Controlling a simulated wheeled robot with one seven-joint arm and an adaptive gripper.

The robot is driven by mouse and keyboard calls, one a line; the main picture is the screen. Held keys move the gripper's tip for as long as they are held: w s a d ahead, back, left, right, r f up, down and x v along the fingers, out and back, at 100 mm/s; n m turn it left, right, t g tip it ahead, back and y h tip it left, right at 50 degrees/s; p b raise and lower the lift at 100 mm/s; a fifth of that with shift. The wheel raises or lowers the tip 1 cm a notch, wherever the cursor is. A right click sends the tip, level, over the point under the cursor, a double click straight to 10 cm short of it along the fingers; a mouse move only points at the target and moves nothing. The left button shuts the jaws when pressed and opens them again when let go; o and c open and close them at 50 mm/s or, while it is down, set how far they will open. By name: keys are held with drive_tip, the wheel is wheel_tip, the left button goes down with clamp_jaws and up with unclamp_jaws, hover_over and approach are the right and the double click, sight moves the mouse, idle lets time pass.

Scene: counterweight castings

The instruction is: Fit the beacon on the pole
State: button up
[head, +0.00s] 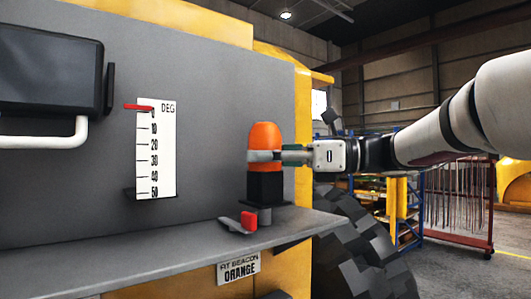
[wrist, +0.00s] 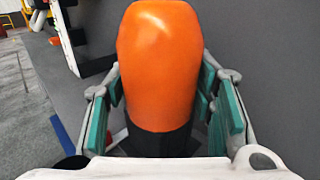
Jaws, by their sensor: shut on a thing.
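The orange beacon (head: 265,136) has a domed top and a black base (head: 265,186). It stands upright in my gripper (head: 266,156), whose fingers close around the dome's lower part from both sides. The wrist view also shows the beacon (wrist: 160,62) between the green-padded fingers (wrist: 160,110). A short grey pole (head: 265,215) rises from the shelf directly under the black base in the head view. I cannot tell whether the base is seated on the pole or just above it. The pole is hidden in the wrist view.
A red-ended lever (head: 249,221) sits beside the pole on the grey shelf (head: 150,246). A degree scale (head: 156,150) with a red pointer, and a dark screen (head: 48,68), are on the grey panel behind.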

sight(276, 175)
drive_tip(key=shift+f, duration=1.75)
drive_tip(key=o, duration=1.5)
drive_tip(key=d, duration=0.4)
drive_tip(key=s+d, duration=0.1)
drive_tip(key=d, duration=0.3)
drive_tip(key=s+d, duration=0.1)
drive_tip(key=d, duration=0.2)
drive_tip(key=shift+s+d, duration=0.15)
drive_tip(key=shift+d, duration=0.25)
